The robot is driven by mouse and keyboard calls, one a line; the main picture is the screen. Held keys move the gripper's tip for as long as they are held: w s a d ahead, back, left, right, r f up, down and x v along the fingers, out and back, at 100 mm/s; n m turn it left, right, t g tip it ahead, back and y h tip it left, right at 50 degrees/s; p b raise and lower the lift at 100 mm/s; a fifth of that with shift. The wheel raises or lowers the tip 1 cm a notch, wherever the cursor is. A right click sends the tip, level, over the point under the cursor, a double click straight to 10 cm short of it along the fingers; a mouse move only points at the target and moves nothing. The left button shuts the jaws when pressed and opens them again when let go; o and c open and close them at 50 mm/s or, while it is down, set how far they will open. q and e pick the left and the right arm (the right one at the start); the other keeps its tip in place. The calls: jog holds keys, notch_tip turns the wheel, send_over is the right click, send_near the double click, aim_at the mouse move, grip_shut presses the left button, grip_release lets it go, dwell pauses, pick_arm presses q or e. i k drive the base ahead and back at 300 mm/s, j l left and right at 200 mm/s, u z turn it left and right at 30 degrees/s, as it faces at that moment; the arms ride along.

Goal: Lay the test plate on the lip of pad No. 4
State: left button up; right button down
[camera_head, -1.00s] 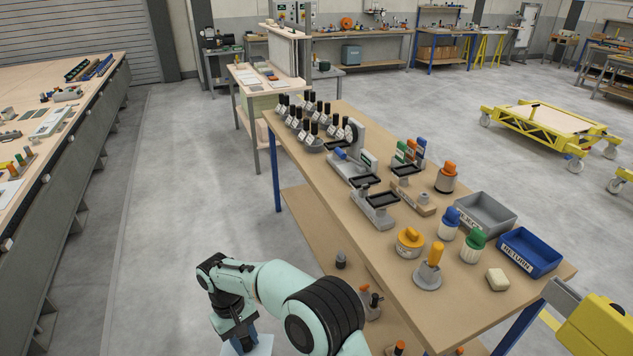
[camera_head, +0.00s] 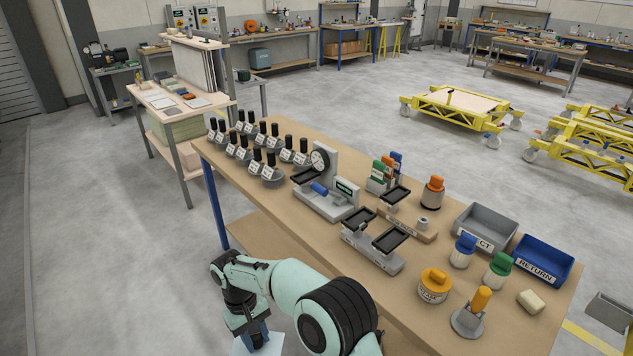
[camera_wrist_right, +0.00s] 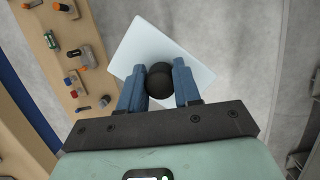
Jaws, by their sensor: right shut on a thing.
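My right gripper (camera_head: 252,332) is low beside the left side of the wooden table, above the floor. In the wrist view its blue fingers (camera_wrist_right: 159,70) are shut on the black knob (camera_wrist_right: 159,84) of a pale flat plate (camera_wrist_right: 147,42), likely the test plate. The plate (camera_head: 262,346) is partly cut off by the lower edge of the head view. Several grey round pads (camera_head: 273,172) with black posts and white labels stand at the table's far left end. Their numbers are too small to read, so I cannot tell which is No. 4. My left gripper is not in view.
The wooden table (camera_head: 330,262) also carries scales (camera_head: 327,195), black trays, a grey bin (camera_head: 487,226), a blue RETURN bin (camera_head: 541,258) and several coloured-top containers. A side table (camera_head: 172,110) stands beyond. Floor left of the table (camera_head: 100,230) is clear.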

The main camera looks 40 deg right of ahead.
aim_at(306, 174)
jog(key=i+j+z, duration=0.1)
jog(key=i+z, duration=0.3)
jog(key=i+j+z, duration=0.6)
jog(key=i+z, duration=0.15)
jog(key=i+j+z, duration=0.4)
